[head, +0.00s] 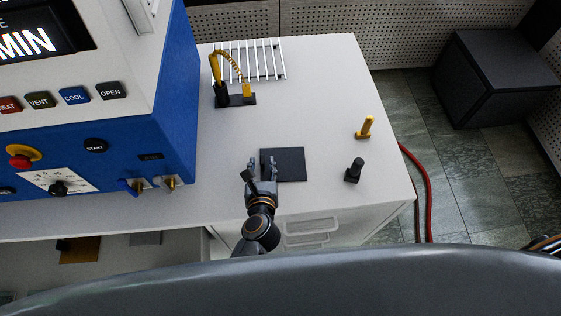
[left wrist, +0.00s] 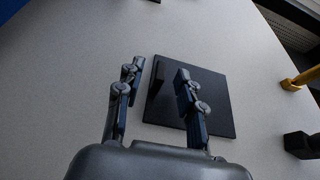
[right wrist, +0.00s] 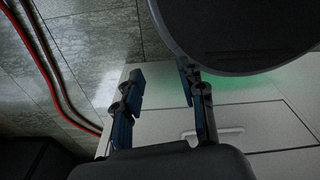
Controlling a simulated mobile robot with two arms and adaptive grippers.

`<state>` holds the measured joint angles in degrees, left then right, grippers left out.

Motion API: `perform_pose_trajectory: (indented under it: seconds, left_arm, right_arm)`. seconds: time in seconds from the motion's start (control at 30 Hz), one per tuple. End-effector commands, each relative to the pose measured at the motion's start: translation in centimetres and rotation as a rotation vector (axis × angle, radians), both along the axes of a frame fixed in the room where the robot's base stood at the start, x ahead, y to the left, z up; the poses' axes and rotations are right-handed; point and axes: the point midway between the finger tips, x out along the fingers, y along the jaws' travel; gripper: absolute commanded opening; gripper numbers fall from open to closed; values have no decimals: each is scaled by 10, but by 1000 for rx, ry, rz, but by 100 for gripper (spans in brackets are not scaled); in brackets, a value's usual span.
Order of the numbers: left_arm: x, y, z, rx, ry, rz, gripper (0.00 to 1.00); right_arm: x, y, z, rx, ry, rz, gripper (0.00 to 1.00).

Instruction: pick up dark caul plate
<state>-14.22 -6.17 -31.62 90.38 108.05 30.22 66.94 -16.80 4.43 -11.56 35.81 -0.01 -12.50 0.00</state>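The dark caul plate (head: 291,165) is a thin, dark square lying flat on the light bench top. A small upright dark tab stands near its left edge. In the left wrist view the plate (left wrist: 222,111) lies below my left gripper, with the right finger over it and the tab showing between the fingers. My left gripper (head: 263,164) is open at the plate's left side; in its wrist view the fingers (left wrist: 158,88) are apart and nothing is held. Contact cannot be told. My right gripper (right wrist: 158,82) is open and empty, facing the cabinet front and floor.
A blue and white press (head: 150,130) stands at the left. A white rack (head: 262,58) and a yellow-handled tool (head: 247,90) on a dark base are at the back. A yellow peg (head: 366,127) and a black peg (head: 354,171) stand right of the plate. A red hose (head: 424,180) runs beside the bench.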

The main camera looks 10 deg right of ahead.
Motion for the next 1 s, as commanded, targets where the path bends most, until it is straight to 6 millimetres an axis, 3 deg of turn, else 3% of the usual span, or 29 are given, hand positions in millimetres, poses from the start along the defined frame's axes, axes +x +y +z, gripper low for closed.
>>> perform_pose_trajectory:
  seconds: [0.2, 0.47, 0.6, 0.67, 1.0]
  left_arm:
    - [22, -2, -8, 1, -1, 0, 38]
    - [23, -2, -10, 0, 0, 0, 38]
    - [23, -2, -10, 0, 0, 0, 9]
    - [23, -2, -10, 0, 0, 0, 0]
    - [24, -2, -9, 0, -1, 0, 0]
  right_arm:
    - [-3, -1, 1, -2, 6, -2, 40]
    - [-9, -3, 0, -4, 13, -2, 40]
    - [-11, -4, 0, -5, 16, -2, 40]
    - [-11, -4, 0, -6, 17, -2, 40]
    - [-10, -5, 1, -6, 16, -2, 40]
